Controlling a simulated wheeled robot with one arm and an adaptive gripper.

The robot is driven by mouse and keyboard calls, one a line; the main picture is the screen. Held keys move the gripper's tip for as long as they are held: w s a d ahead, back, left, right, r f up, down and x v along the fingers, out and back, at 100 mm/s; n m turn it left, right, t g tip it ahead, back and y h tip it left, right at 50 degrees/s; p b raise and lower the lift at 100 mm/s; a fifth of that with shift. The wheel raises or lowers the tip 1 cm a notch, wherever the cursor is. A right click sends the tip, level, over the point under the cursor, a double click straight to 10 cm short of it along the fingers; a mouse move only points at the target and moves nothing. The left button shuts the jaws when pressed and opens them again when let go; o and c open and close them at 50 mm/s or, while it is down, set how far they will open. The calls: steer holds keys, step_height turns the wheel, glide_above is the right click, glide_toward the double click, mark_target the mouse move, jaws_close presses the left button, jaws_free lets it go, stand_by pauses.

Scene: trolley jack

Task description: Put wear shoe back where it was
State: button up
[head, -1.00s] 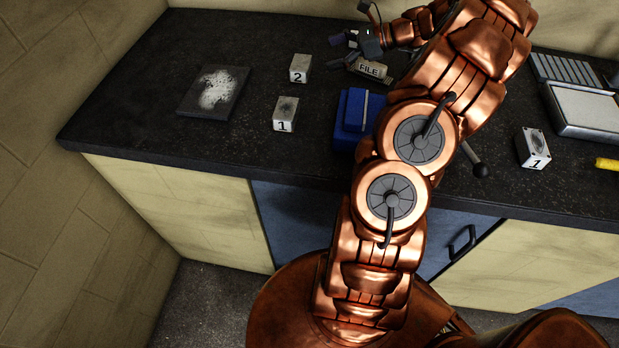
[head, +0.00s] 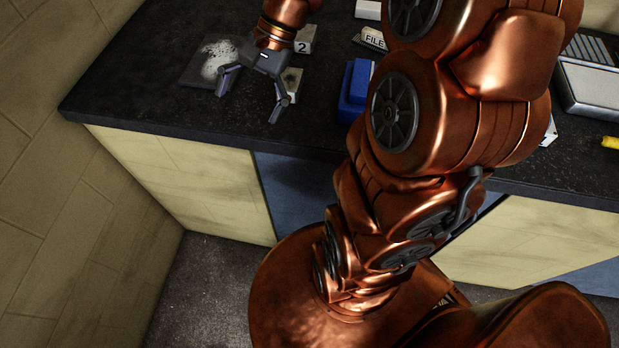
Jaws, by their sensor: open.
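Small pale blocks on the black worktop may be wear shoes; I cannot tell which one the task means. The block marked 1 (head: 293,76) stands beside my gripper's right finger, which partly covers it. The block marked 2 (head: 304,40) is behind it, partly hidden by my wrist. Another numbered block (head: 550,132) at the right is almost wholly hidden by my arm. A white piece (head: 368,9) is cut by the top edge. My gripper (head: 247,108) is open and empty, fingers spread, in front of a dark plate with a white powdery patch (head: 196,75).
A blue block-like fixture (head: 356,88) stands to the gripper's right, with a tag reading FILE (head: 374,38) behind it. A grey-white tray (head: 592,88) and a yellow item (head: 610,142) are at the right. The worktop's front left (head: 130,120) is clear.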

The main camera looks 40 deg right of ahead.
steer(key=s+f+n+g+h, duration=0.1)
steer(key=s+f+n+h, duration=0.2)
steer(key=s, duration=1.5)
steer(key=shift+s+n+h, duration=0.35)
steer(key=shift+n+h, duration=1.65)
steer(key=shift+n, duration=1.8)
steer(key=shift+a, duration=0.1)
